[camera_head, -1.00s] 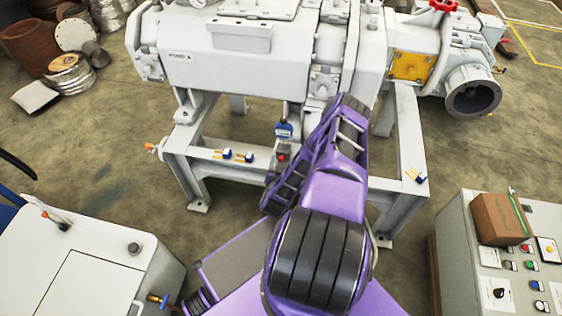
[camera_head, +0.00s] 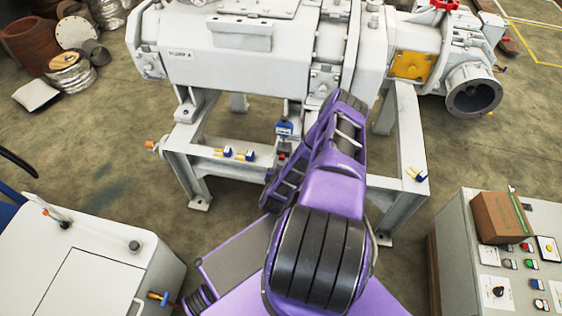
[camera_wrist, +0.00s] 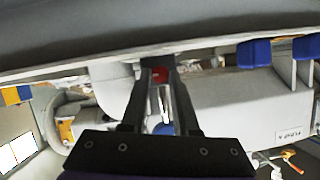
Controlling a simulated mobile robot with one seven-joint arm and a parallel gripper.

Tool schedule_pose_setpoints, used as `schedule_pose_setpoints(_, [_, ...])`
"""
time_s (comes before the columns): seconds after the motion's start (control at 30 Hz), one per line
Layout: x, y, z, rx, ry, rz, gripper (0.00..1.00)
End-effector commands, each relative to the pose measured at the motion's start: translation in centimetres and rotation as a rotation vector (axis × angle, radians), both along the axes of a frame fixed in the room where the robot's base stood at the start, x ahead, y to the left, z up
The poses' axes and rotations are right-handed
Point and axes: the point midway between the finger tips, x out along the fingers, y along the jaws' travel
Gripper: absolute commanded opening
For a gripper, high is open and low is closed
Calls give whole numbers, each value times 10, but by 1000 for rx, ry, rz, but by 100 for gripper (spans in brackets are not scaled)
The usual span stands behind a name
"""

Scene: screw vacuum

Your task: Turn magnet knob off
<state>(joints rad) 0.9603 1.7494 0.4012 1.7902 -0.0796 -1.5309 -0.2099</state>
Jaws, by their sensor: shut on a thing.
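The magnet base (camera_head: 282,157), small, dark and red, sits on the front beam of the white machine's frame, with a blue gauge (camera_head: 284,129) above it. In the wrist view, the two dark fingers of my gripper (camera_wrist: 158,64) close in at their tips around the magnet knob, with a red part (camera_wrist: 158,76) showing between them. The knob itself is mostly hidden by the fingers, so its turn position cannot be told.
Small blue-and-yellow parts (camera_head: 238,154) lie on the beam left of the magnet base, and another (camera_head: 416,174) lies on the right beam. A white cabinet (camera_head: 85,262) stands front left. A control box (camera_head: 512,262) with a cardboard box (camera_head: 500,217) stands front right.

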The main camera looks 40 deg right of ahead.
Motion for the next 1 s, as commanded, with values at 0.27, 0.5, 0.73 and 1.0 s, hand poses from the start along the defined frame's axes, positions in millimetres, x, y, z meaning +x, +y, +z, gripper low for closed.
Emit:
schedule_pose_setpoints(0.27, [4,2,3,-105,116,6,0])
schedule_pose_setpoints(0.5, [6,4,2,-247,281,7,0])
schedule_pose_setpoints(0.73, [8,6,0,-389,445,6,0])
schedule_pose_setpoints(1.0, [9,7,-1,-531,617,3,0])
